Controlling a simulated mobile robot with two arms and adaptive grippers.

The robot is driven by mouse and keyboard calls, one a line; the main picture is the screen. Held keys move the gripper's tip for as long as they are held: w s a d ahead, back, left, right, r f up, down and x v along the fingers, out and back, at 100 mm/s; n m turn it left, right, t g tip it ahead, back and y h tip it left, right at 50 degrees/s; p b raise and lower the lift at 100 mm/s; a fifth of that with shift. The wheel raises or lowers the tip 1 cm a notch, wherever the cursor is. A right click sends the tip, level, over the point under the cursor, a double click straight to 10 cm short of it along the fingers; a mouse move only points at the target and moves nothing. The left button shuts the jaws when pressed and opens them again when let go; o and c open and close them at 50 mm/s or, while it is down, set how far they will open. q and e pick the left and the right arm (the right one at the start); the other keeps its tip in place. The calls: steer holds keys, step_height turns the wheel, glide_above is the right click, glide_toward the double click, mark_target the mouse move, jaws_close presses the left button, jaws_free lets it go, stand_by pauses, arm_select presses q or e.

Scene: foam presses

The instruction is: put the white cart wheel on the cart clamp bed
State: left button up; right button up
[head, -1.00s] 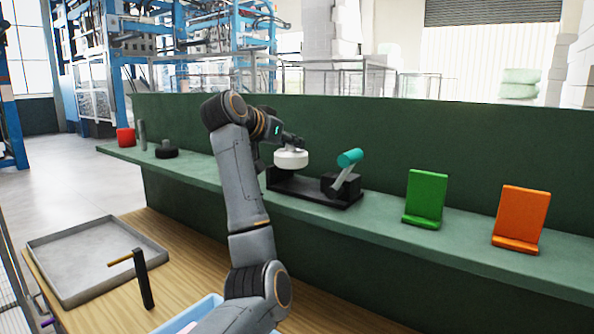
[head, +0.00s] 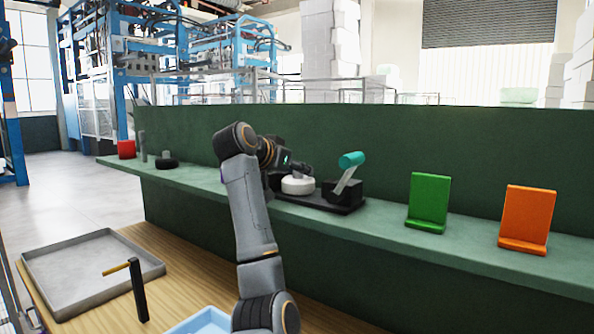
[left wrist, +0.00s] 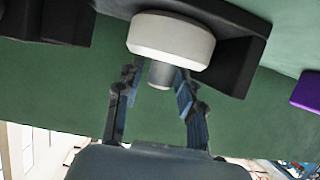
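The white cart wheel (head: 297,185) is a thick round disc with a grey hub stem. It rests on the black cart clamp bed (head: 325,204), beside the block with the teal-tipped lever (head: 351,160). My left gripper (head: 305,172) is just above the wheel. In the left wrist view the wheel (left wrist: 170,40) lies against the black clamp (left wrist: 238,60). There my left gripper (left wrist: 157,82) has its fingers spread on both sides of the stem (left wrist: 161,74), with a gap visible on at least one side. My right gripper is not in view.
On the green shelf stand a green holder (head: 428,202) and an orange holder (head: 526,218) to the right. A red object (head: 127,149) and a black round part (head: 167,163) are at the left. A grey tray (head: 90,270) lies on the wooden table. A green wall backs the shelf.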

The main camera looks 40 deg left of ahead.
arm_select(q)
steer(key=shift+r, duration=0.2)
steer(key=shift+s, duration=0.2)
steer(key=v, duration=1.1)
steer(key=shift+s+d, duration=0.15)
steer(key=shift+s, duration=0.15)
steer(key=shift+r, duration=0.1)
